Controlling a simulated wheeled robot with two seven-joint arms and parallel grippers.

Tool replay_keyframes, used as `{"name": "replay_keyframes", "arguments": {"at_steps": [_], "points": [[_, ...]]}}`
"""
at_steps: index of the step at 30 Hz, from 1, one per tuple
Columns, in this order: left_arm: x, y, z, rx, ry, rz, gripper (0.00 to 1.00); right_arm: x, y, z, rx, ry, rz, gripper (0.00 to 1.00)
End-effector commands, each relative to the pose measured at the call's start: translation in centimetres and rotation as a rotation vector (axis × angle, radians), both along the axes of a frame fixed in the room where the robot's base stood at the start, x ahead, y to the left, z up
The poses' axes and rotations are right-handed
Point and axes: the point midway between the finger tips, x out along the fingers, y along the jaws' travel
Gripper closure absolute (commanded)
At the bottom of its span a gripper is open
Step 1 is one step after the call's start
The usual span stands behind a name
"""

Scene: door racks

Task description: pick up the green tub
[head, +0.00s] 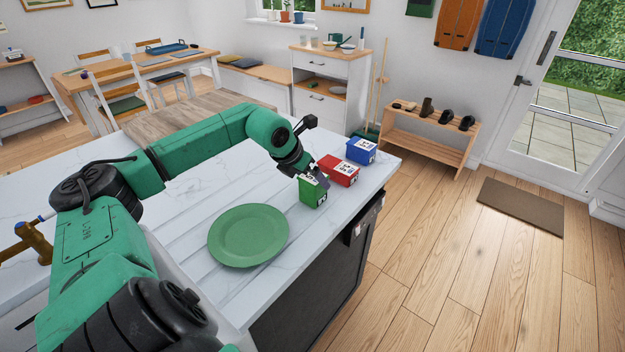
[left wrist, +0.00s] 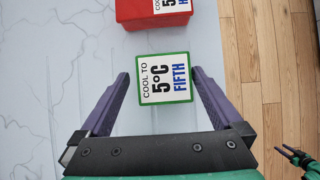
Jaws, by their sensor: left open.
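The green tub (head: 313,192) stands on the white counter (head: 200,195), near its right edge. Its white label with "5°C FIFTH" faces up in the left wrist view (left wrist: 165,80). My left gripper (head: 311,178) is open over the tub. In the left wrist view, its two purple fingers (left wrist: 160,78) lie on either side of the tub, with narrow gaps at both sides. A small dark gripper, seemingly my right one (left wrist: 293,153), shows at the lower right there; its jaws are too small to judge.
A red tub (head: 339,170) stands just behind the green tub, and a blue tub (head: 361,150) stands beyond it. A green plate (head: 248,235) lies on the counter in front. The counter's right edge is close, with wooden floor (head: 440,250) beyond.

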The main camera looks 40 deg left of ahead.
Motion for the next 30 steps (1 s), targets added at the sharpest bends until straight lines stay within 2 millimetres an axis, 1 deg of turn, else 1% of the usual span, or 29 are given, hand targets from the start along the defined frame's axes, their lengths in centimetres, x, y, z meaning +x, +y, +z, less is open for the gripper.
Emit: {"name": "replay_keyframes", "arguments": {"at_steps": [2,4,7,9,12,17,18,20,21,23,24,25,26,30], "points": [[0.2,-0.2,-0.3,-0.003,0.001,-0.001,0.00,-0.1,0.5,0.6,0.006,0.001,0.000,0.50],[0.6,-0.3,-1.0,-0.006,0.003,-0.002,0.00,-0.2,0.8,1.4,0.012,0.004,-0.001,0.50],[1.2,-0.5,-2.8,-0.006,0.003,-0.002,0.00,-0.4,1.0,2.9,0.014,0.006,0.000,0.50],[2.0,-0.3,-4.0,-0.006,-0.001,0.001,0.00,-0.5,1.0,2.9,0.014,0.008,0.000,0.50],[2.4,-0.3,-4.9,-0.003,0.000,-0.002,0.00,-0.6,1.0,2.9,0.013,0.009,0.000,0.50],[2.4,-0.3,-5.1,0.000,0.001,-0.002,0.00,-0.6,0.8,2.8,0.011,0.011,0.002,0.50],[2.4,-0.3,-5.1,0.000,0.001,-0.002,0.08,-0.6,0.8,2.8,0.010,0.010,0.002,0.50],[2.4,-0.3,-5.1,0.000,0.001,-0.002,0.31,-0.6,0.6,2.8,0.008,0.011,0.002,0.50],[2.4,-0.3,-5.1,0.000,0.001,-0.002,0.46,-0.7,0.5,2.8,0.006,0.012,0.003,0.50],[2.4,-0.3,-5.1,0.000,0.001,-0.002,0.69,-0.7,0.4,2.8,0.005,0.012,0.003,0.50],[2.4,-0.3,-5.1,0.000,0.001,-0.002,0.84,-0.7,0.4,2.8,0.004,0.012,0.003,0.50],[2.4,-0.3,-5.1,0.000,0.001,-0.002,0.96,-0.7,0.3,2.8,0.003,0.013,0.003,0.50],[2.4,-0.3,-5.0,0.000,-0.002,-0.002,1.00,-0.7,0.3,2.8,0.003,0.013,0.003,0.50],[2.4,-0.3,-5.0,0.000,-0.002,-0.002,1.00,-0.7,0.3,2.8,0.003,0.013,0.002,0.50]]}}
